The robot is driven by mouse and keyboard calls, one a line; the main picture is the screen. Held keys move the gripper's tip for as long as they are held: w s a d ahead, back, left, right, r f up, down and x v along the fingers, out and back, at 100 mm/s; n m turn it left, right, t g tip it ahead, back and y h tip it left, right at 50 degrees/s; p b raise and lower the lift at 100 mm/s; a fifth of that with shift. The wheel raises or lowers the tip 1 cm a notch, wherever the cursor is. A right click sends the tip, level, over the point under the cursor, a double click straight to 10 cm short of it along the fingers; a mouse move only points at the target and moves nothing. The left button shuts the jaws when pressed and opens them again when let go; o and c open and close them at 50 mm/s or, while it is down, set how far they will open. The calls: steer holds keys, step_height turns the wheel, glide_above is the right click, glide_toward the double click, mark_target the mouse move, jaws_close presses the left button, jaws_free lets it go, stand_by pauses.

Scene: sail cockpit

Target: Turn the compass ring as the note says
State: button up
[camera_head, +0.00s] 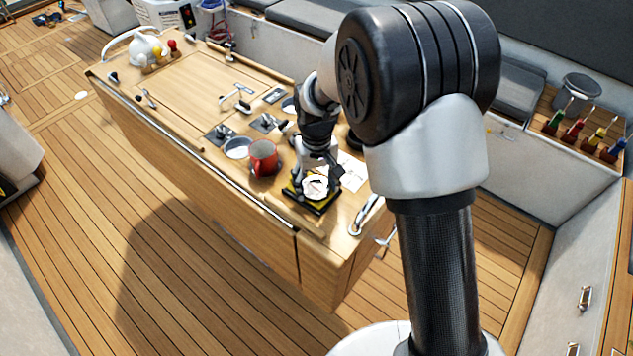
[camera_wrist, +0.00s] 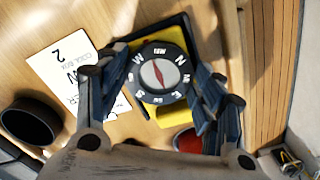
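The compass has a black ring (camera_wrist: 160,99) with white letters around a pale dial and a red-and-white needle (camera_wrist: 160,73). It sits on a yellow and black base (camera_wrist: 174,114), seen in the head view (camera_head: 312,200) on the cockpit table. In the wrist view, N is at the ring's upper right and W at its upper left. My gripper (camera_wrist: 160,70) is low over the compass, one finger on each side of the ring. I cannot tell whether they touch it.
A red mug (camera_head: 263,158) stands close beside the compass on the wooden table (camera_head: 180,85). A dark round cup (camera_wrist: 32,122) is beyond the note. A white kettle (camera_head: 145,48) is at the far end.

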mark_target(316, 188)
steer(key=o, duration=0.4)
steer(key=shift+r, duration=0.15)
step_height(316, 188, up, 12)
steer(key=shift+f, duration=0.1)
stand_by(0.4)
